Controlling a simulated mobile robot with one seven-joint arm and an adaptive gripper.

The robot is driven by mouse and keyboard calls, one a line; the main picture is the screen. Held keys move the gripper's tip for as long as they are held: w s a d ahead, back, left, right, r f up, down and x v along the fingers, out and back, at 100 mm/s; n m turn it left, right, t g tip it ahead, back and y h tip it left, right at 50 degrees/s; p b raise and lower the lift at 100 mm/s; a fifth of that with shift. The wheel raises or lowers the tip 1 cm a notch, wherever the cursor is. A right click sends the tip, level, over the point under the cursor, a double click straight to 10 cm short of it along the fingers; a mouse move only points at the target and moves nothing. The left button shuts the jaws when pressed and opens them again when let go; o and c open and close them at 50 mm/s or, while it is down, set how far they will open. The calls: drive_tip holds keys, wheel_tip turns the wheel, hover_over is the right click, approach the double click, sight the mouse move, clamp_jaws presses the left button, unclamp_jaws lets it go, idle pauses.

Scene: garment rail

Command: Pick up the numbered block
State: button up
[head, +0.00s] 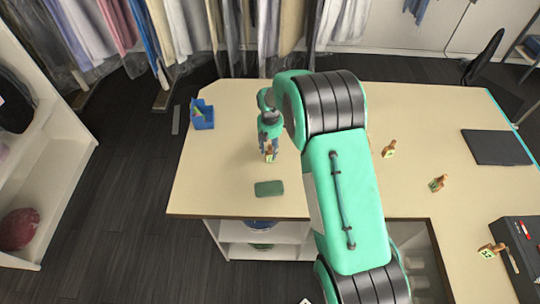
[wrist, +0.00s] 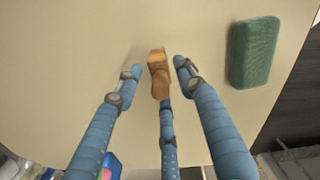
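A small wooden block (wrist: 158,75) stands on the table between the fingertips of my gripper (wrist: 158,72) in the wrist view. My three blue fingers are spread around it, with a visible gap to the left and right ones. The third finger reaches toward its near side, and I cannot tell if it touches. In the head view my gripper (head: 269,145) points down at the table, and the block (head: 270,155) shows just below it with a pale green patch. No number on it is readable.
Similar wooden pieces (head: 389,149), (head: 438,183) and (head: 491,250) stand to the right. A green pad (head: 269,188) lies near the front edge, also in the wrist view (wrist: 255,52). A blue bin (head: 202,115) is at left. A dark flat panel (head: 496,147) lies far right.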

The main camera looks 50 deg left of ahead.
drive_tip(key=shift+c, duration=0.3)
clamp_jaws()
drive_tip(key=shift+r, duration=0.1)
drive_tip(key=shift+r+b, duration=0.8)
drive_tip(key=shift+r, duration=4.15)
